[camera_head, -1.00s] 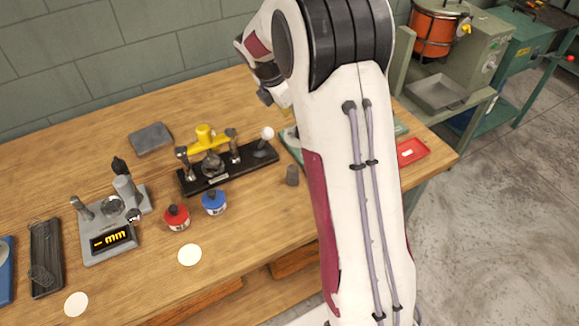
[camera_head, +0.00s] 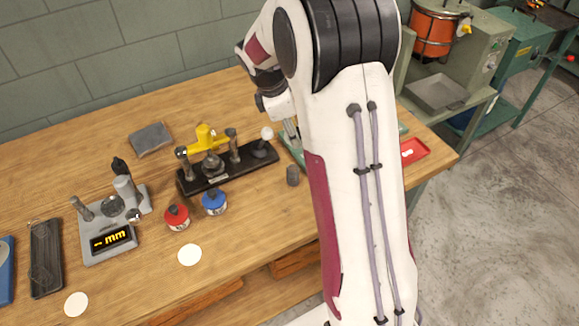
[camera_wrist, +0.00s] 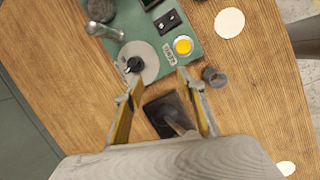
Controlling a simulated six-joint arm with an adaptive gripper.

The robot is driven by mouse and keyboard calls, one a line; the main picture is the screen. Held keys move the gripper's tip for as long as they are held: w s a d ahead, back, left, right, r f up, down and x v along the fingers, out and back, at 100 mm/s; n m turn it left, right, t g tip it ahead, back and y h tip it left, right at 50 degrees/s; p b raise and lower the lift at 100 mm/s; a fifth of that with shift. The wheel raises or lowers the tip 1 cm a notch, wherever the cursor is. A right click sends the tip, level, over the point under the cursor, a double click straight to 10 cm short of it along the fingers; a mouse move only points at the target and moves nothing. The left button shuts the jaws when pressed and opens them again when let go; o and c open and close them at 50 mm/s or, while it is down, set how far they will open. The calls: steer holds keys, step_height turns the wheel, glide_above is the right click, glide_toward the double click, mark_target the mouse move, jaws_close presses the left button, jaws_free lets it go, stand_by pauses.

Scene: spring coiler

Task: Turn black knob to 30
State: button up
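The black knob (camera_wrist: 134,65) sits on a round grey dial on a teal base (camera_wrist: 205,55) in the wrist view. My gripper (camera_wrist: 160,80) is open and empty, with its two fingers apart. The knob lies just beyond the left fingertip, off to the left of the gap between the fingers. I cannot read a number on the dial. In the head view only edges of the teal base (camera_head: 294,150) show; my arm hides the knob. My gripper (camera_head: 290,128) is partly hidden behind the arm there, above the teal base.
A yellow button (camera_wrist: 183,45) and a metal handle (camera_wrist: 103,30) are on the teal base. A small grey cup (camera_wrist: 213,77) stands beside it. A black base (camera_head: 228,172) with posts and a white-ball lever stands to the left. A red tray (camera_head: 414,150) lies right of the arm.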

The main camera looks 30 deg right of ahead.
steer(key=s+a+r+m, duration=0.3)
steer(key=s+m, duration=0.1)
steer(key=s, duration=0.2)
steer(key=s+a+r+m+y, duration=0.1)
steer(key=s+a+r+m, duration=0.2)
steer(key=s+a+m, duration=0.1)
steer(key=s+a+r+m+t+y, duration=0.1)
steer(key=s+a+r+m, duration=0.2)
steer(key=s, duration=0.4)
steer(key=shift+s+a+m, duration=0.2)
steer(key=shift+s+m, duration=0.1)
steer(key=shift+m, duration=0.4)
stand_by(0.4)
steer(key=shift+o, duration=0.2)
steer(key=shift+d, duration=0.1)
